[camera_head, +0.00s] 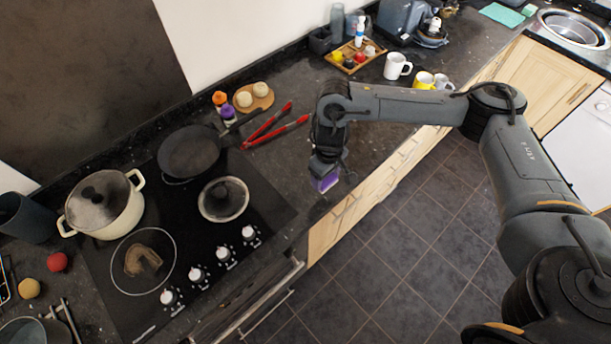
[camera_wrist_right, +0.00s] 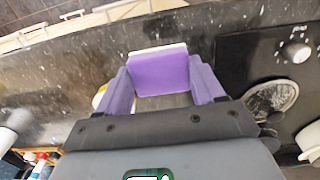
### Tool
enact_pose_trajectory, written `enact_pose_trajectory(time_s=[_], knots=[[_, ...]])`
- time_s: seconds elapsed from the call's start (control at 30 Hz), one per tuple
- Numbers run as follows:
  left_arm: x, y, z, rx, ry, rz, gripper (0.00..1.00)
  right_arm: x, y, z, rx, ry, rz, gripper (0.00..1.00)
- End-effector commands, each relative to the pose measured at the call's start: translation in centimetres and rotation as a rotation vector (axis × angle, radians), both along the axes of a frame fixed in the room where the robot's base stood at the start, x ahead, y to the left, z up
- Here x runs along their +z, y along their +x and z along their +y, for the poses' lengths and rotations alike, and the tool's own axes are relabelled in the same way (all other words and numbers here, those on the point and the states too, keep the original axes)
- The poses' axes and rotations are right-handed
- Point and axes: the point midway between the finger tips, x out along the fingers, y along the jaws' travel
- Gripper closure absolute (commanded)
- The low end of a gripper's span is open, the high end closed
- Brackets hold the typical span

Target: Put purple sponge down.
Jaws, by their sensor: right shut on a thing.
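The purple sponge (camera_head: 326,184) is at the tip of my right gripper (camera_head: 325,174), over the dark granite counter (camera_head: 288,182) near its front edge, right of the cooktop. In the right wrist view the sponge (camera_wrist_right: 160,75) shows as a purple block with a pale upper edge, between the two purple-looking fingers of my right gripper (camera_wrist_right: 161,84). The gripper is shut on it. I cannot tell whether the sponge touches the counter. My left gripper is not in view.
The black cooktop (camera_head: 262,200) holds a pan (camera_head: 189,150), a glass lid (camera_head: 224,199) and a cream pot (camera_head: 100,203). Red tongs (camera_head: 274,128) lie behind the gripper. White mugs (camera_head: 397,66) and a wooden tray (camera_head: 357,58) stand farther back. Counter around the sponge is clear.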

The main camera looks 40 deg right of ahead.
Motion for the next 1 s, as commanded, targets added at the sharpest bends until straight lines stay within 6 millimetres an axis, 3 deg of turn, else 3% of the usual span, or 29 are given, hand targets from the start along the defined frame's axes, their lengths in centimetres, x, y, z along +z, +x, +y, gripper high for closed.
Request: enact_pose_trajectory(time_s=[0.2,0.4,0.73,1.0], knots=[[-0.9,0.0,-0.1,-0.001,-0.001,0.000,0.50,-2.9,4.3,0.7,-0.001,0.002,0.002,0.65],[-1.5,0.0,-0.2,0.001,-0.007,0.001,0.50,-4.3,7.0,0.9,-0.001,0.001,0.000,0.65],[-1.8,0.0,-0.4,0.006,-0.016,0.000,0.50,-5.3,8.0,1.0,0.000,0.001,0.002,0.65],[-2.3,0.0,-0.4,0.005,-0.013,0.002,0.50,-8.2,8.0,1.0,0.000,-0.001,0.003,0.65]])
